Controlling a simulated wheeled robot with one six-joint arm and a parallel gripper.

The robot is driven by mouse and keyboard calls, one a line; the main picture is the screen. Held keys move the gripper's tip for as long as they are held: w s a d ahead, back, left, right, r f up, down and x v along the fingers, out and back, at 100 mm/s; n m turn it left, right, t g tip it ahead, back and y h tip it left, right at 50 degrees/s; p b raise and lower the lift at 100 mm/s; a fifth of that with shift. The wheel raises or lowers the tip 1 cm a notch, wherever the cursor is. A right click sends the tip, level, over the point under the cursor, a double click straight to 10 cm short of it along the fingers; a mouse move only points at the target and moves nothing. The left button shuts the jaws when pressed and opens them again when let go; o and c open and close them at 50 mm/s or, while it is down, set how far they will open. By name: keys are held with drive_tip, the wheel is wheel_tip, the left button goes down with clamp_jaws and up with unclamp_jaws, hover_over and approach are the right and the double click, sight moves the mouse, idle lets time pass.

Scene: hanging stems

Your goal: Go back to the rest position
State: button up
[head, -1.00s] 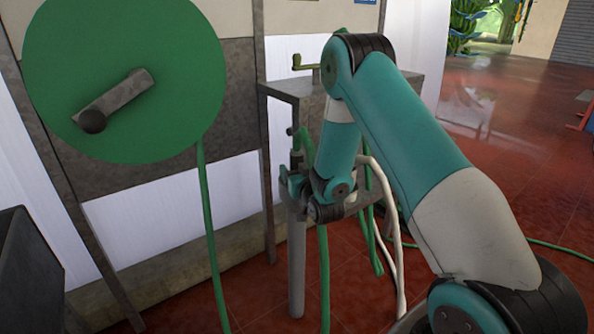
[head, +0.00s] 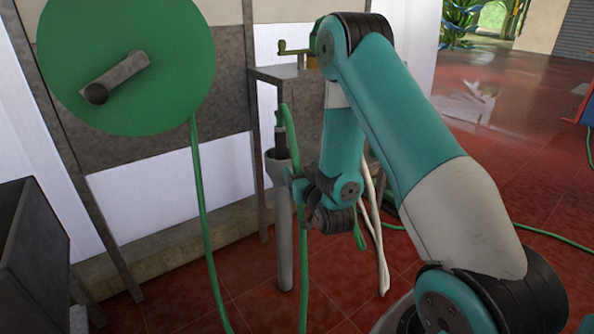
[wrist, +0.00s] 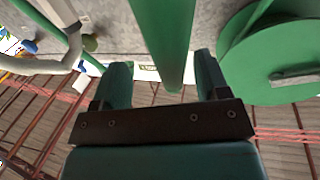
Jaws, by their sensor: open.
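My gripper (head: 294,184) is at the end of my bent arm, beside the grey upright tube (head: 285,235). In the wrist view, its two green fingers (wrist: 163,80) stand apart. A green hose (wrist: 165,35) shows in the gap between and beyond them; I cannot tell if it touches a finger. In the head view, a dark nozzle (head: 280,138) stands upright at the tube's mouth. Its green hose (head: 303,240) loops over and hangs down in front, close to my gripper. My wrist hides part of what lies behind it.
A green hose reel (head: 150,50) with a crank is on the wall at left, its hose (head: 205,225) hanging down. A grey stand (head: 270,76) is behind the tube. A dark bin (head: 30,240) is at lower left. The red floor at right is mostly clear.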

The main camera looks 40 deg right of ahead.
drive_tip(key=s+a+r+n+g+y, duration=0.2)
drive_tip(key=s+a+r+g+y, duration=0.15)
drive_tip(key=a, duration=0.65)
drive_tip(key=s+a+r+n+g+y, duration=0.25)
drive_tip(key=a+g+y, duration=0.2)
drive_tip(key=a, duration=0.55)
drive_tip(key=s+a+r+n+g, duration=0.2)
drive_tip(key=s+r+g, duration=0.1)
drive_tip(key=s, duration=0.5)
drive_tip(key=s+a+r+n+g+y+p, duration=0.1)
drive_tip(key=s+a+r+n+g, duration=0.15)
drive_tip(key=s, duration=0.45)
drive_tip(key=s+a+r+n+g, duration=0.1)
drive_tip(key=s+a+r+g, duration=0.2)
drive_tip(key=s, duration=0.5)
wheel_tip(320, 180, up, 27)
drive_tip(key=d+p, duration=0.1)
drive_tip(key=p, duration=2.7)
drive_tip(key=shift+w+r+g, duration=0.15)
drive_tip(key=shift+g, duration=0.3)
